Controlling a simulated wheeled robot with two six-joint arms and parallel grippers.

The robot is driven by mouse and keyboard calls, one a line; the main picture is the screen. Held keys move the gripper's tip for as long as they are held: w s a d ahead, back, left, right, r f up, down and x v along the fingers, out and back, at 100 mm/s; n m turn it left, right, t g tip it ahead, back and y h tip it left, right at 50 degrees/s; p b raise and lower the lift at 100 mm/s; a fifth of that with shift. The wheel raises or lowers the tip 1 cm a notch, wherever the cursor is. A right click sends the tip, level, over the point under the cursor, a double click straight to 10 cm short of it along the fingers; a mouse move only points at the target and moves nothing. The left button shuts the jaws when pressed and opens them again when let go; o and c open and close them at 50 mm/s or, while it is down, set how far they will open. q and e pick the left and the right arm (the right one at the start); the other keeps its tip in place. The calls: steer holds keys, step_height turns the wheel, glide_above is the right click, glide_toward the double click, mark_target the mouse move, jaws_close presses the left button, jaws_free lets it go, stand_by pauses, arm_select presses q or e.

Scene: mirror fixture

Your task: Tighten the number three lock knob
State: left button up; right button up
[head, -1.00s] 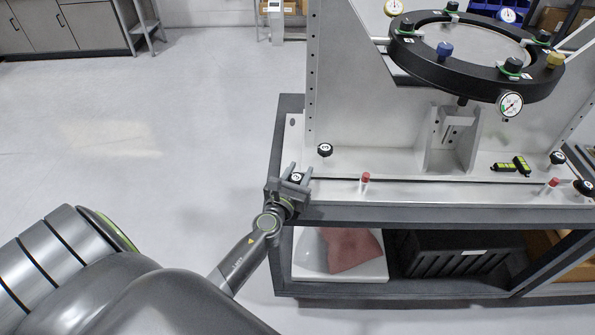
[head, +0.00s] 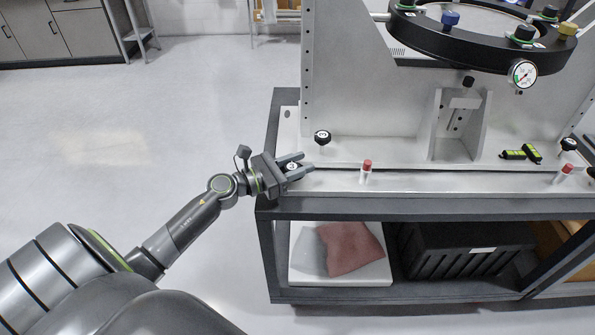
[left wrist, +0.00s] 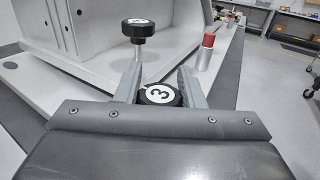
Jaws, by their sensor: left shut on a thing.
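The number three lock knob (left wrist: 158,94) is black with a white top marked 3. It sits between the two fingers of my left gripper (left wrist: 160,74), which is shut on it. In the head view the same knob (head: 291,166) is partly hidden by the fingers, at the front left corner of the fixture base (head: 330,184). My left gripper (head: 306,163) comes in from the left, its fingers pointing right. My right gripper is not in view.
Another black knob (head: 322,138) stands just beyond the fingers on a post. A red-capped marker or bottle (head: 366,173) stands to the right. A yellow-and-black item (head: 520,153) lies further right. The black ring (head: 480,52) is above. The floor at left is clear.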

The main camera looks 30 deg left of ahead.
arm_select(q)
steer(key=shift+h, duration=0.3)
steer(key=o, duration=1)
